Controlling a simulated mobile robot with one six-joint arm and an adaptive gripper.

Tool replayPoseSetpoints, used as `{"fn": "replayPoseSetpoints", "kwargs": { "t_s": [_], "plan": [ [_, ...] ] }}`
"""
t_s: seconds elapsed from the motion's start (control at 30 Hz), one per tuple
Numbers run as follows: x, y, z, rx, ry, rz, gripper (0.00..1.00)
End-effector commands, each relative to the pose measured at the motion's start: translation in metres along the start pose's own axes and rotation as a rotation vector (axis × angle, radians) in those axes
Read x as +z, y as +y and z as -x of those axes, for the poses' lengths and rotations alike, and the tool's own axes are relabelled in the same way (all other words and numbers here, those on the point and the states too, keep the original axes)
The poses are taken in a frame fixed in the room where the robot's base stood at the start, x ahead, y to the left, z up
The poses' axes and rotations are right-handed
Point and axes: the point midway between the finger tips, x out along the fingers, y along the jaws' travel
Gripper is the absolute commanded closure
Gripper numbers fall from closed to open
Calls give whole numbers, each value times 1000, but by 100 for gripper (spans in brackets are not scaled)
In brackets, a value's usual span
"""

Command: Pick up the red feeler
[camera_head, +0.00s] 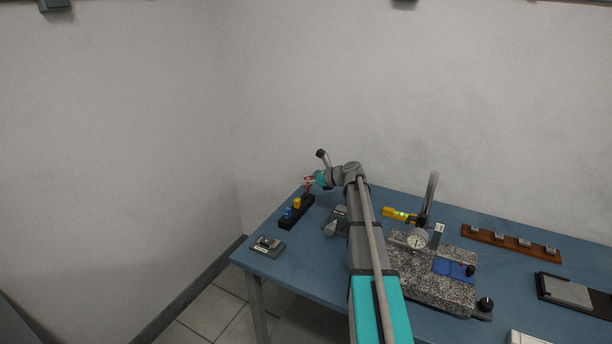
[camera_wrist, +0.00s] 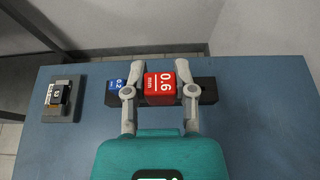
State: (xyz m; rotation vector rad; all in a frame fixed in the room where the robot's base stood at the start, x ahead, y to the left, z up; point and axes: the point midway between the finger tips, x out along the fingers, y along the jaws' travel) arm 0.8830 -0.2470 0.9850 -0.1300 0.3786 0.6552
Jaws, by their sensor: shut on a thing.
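The red feeler (camera_wrist: 160,88), a block marked 0.6, sits between the two fingers of my gripper (camera_wrist: 160,70) in the wrist view. The fingers are shut on its left and right sides. In the head view, my gripper (camera_head: 309,182) and the red feeler (camera_head: 308,189) are at the far end of the black rack (camera_head: 285,226). I cannot tell whether the feeler's lower end is still in the rack. The blue feeler (camera_wrist: 117,84), marked 0.2, stands in the rack to the left. A yellow feeler (camera_head: 297,203) stands between blue and red in the head view; the wrist view hides it.
A small grey block fixture (camera_head: 267,244) lies near the table's left corner. A brown rack (camera_head: 511,243) lies farther right. The blue table (camera_head: 300,264) is bare in front of the black rack.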

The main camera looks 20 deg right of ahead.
Motion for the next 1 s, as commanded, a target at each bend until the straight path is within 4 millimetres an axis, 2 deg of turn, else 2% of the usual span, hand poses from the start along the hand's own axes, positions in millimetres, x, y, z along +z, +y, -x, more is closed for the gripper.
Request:
{"fn": "replayPoseSetpoints", "kwargs": {
  "t_s": [0.03,0.1,0.4,1.0],
  "plan": [
    [5,13,11,-1,0,0,92],
    [7,23,19,-1,0,0,92],
    [11,47,40,-2,0,-1,92],
    [11,50,43,-1,0,0,92]
  ]
}}
